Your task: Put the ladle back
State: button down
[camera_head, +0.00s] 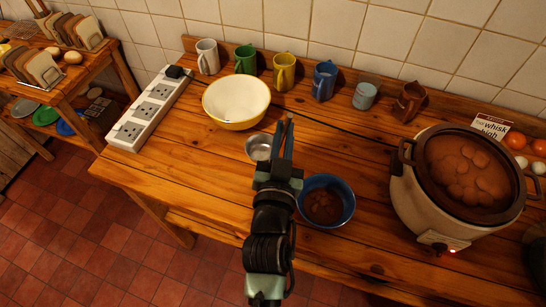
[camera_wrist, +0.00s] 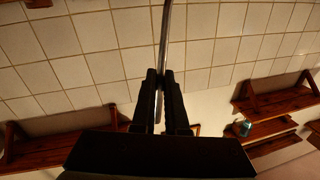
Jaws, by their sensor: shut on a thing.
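My gripper (camera_head: 286,135) is raised over the wooden table, between the yellow-rimmed bowl and the blue bowl. In the wrist view my gripper (camera_wrist: 161,80) is shut on the thin metal handle of the ladle (camera_wrist: 165,35), which runs up beyond the fingertips. In the head view a small round metal bowl (camera_head: 258,147) shows just left of the fingers. It looks like the ladle's bowl, but its join to the handle is hidden, and I cannot tell whether it touches the table.
A slow cooker (camera_head: 465,180) of brown food stands at the right. A blue bowl (camera_head: 327,200) is right of my wrist. A cream bowl (camera_head: 236,102) with a yellow rim, several mugs and a white power strip (camera_head: 150,108) stand farther back. The tiled wall (camera_head: 330,25) is behind.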

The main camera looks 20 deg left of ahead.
notch_tip(320, 180, down, 8)
jog(key=b, duration=0.4)
jog(key=shift+s, duration=0.3)
jog(key=shift+f, duration=0.1)
jog(key=shift+f, duration=0.15)
jog(key=c, duration=0.9)
grip_release()
jog(key=shift+c, duration=0.2)
jog(key=shift+r, duration=0.2)
